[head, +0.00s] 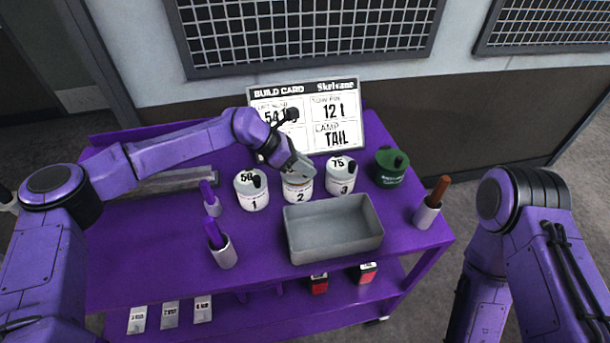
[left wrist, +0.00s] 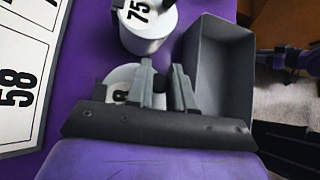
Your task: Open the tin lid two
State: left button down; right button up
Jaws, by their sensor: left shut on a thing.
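In the left wrist view the gripper (left wrist: 160,90) is shut on a dark knob on the pale lid (left wrist: 120,78). The lid looks to be on or right at the tin; I cannot tell if there is a gap. Only my right arm shows at the right; its gripper is out of view.
Tin one (head: 253,194) and tin three (head: 341,180) stand close on either side. A grey open bin (head: 333,230) is just in front. A green pot (head: 391,168) stands right. The build card (head: 310,115) stands behind. Purple-handled tools in holders (head: 223,250) are at left front.

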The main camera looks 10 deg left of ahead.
pick_arm(q)
jog(key=g+b, duration=0.1)
jog(key=w+n+b, duration=0.1)
jog(key=b, duration=0.1)
jog(key=shift+a+r+g+h, duration=0.1)
jog(key=shift+r+g+h, duration=0.2)
jog(key=shift+g, duration=0.1)
jog(key=shift+w+a+r+n+g+h+b, duration=0.15)
jog(key=shift+w+r+n+g+h+b, duration=0.25)
jog(key=shift+g+b, duration=0.3)
jog(key=shift+w+a+r+n+g+b, duration=0.15)
jog(key=shift+w+r+n+g+b, duration=0.15)
jog(key=shift+w+r+b, duration=0.05)
pick_arm(e)
notch_tip(320, 180, down, 6)
jog(key=shift+f, duration=0.2)
